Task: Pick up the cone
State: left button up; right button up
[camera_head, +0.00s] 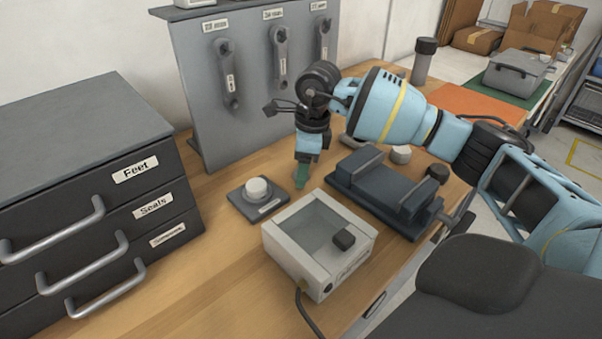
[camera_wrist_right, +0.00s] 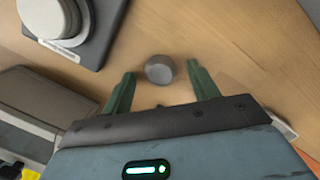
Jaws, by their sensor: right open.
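A small grey round piece (camera_wrist_right: 160,69), which I take to be the cone, stands on the wooden bench in the right wrist view, seen from nearly straight above. Its shape from the side cannot be told. My right gripper (camera_head: 301,176) points down at the bench, and its green fingers are open. In the right wrist view the fingertips lie to either side of the grey piece, with gaps on both sides. In the head view I cannot make the piece out; the gripper seems to hide it. My left gripper is not in view.
A dark pad with a white round knob (camera_head: 258,189) sits left of the gripper. A pale windowed box (camera_head: 320,284) stands in front, and a dark vise-like fixture (camera_head: 385,190) to the right. A grey tool panel (camera_head: 195,95) rises behind. Labelled drawers (camera_head: 90,190) fill the left.

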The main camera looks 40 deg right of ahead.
jog(key=c, duration=1.1)
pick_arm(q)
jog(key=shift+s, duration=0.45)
pick_arm(e)
jog(key=shift+r, duration=0.15)
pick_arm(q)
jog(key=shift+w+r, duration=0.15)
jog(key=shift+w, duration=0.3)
pick_arm(e)
notch_tip(320, 180, up, 10)
jog(key=shift+f, duration=0.1)
